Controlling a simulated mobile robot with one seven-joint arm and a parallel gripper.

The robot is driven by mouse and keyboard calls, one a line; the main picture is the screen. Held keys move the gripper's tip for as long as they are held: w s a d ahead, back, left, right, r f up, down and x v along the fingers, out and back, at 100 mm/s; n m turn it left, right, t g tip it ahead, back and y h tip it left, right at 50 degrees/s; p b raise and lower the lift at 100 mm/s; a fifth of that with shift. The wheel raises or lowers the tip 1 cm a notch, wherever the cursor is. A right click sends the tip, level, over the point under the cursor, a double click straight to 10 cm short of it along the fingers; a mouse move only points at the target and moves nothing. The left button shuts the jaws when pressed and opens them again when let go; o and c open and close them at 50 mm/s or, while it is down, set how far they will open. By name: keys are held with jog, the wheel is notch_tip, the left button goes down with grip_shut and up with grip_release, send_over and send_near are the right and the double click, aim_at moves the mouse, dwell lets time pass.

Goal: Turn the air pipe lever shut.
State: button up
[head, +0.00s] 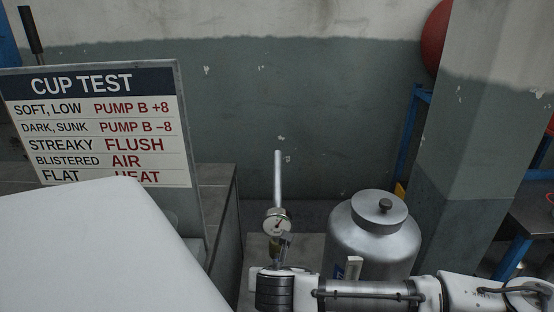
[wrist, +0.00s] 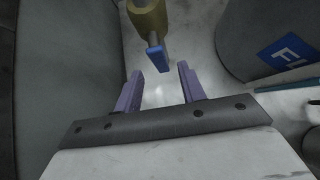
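The air pipe (head: 278,178) stands upright in the head view, with a round dial gauge (head: 277,222) on it. Below the gauge is a small valve, partly hidden by my arm. In the wrist view a brass valve body (wrist: 147,17) is at the top, and the blue lever (wrist: 156,56) sticks out from it towards my gripper. My gripper (wrist: 160,70) is open. The lever's end lies about level with the fingertips, between them, with a visible gap on each side. I cannot tell its depth. The fingers are not clearly seen in the head view.
A metal tank (head: 372,240) with a lid stands right of the pipe; its blue label (wrist: 287,52) shows in the wrist view. A "CUP TEST" board (head: 100,125) stands at left. A concrete pillar (head: 475,150) rises at right. The wall (head: 300,110) is behind.

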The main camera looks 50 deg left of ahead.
jog(key=x, duration=0.6)
jog(key=shift+c, duration=0.4)
grip_shut()
